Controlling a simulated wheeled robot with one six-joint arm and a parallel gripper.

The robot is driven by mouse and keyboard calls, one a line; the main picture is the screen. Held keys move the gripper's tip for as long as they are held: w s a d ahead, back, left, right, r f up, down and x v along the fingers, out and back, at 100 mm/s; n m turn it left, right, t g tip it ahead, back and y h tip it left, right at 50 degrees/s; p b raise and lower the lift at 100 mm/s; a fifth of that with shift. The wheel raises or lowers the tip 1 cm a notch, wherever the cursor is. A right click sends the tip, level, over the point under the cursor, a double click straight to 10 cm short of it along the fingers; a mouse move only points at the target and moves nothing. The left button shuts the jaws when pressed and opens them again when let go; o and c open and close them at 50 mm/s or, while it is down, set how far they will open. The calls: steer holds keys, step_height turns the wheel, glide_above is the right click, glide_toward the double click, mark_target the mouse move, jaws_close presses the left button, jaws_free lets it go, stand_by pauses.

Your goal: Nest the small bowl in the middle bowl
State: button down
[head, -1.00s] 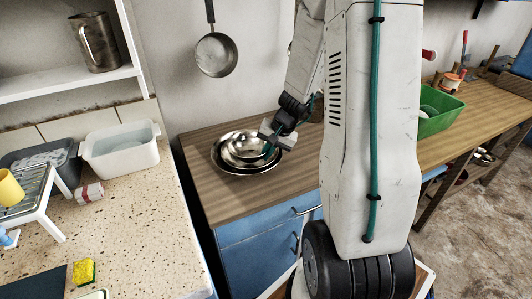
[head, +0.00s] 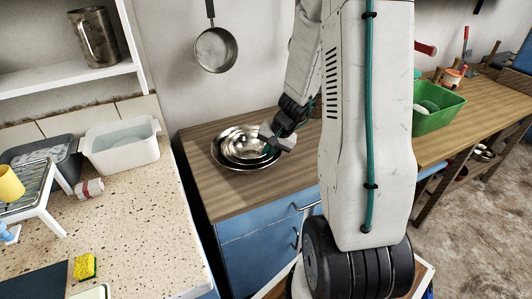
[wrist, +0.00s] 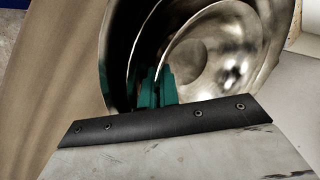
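The shiny metal small bowl (head: 243,143) sits inside or just over the wider metal bowls on the wooden counter. In the wrist view, the small bowl (wrist: 205,55) is on the right, with the rim of the middle bowl (wrist: 148,38) around it and the large bowl (wrist: 115,45) outermost. My gripper (head: 270,146) is at the right side of the stack. Its green fingertips (wrist: 157,88) are close together, with the small bowl's rim between them. Whether the small bowl rests on the middle bowl's bottom cannot be told; the fingers hide part of the near rims.
The wooden counter (head: 215,197) is clear in front of the bowls. A pan (head: 215,50) hangs on the wall behind. A white tub (head: 122,150) stands on the speckled counter at left. A green bin (head: 440,112) stands on the bench at right.

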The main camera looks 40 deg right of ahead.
stand_by(0.3)
steer(key=c, duration=1.6)
jaws_free()
steer(key=o, duration=0.3)
steer(key=shift+f, duration=0.1)
steer(key=shift+s, duration=0.1)
steer(key=shift+o, duration=0.5)
steer(key=shift+r, duration=3.6)
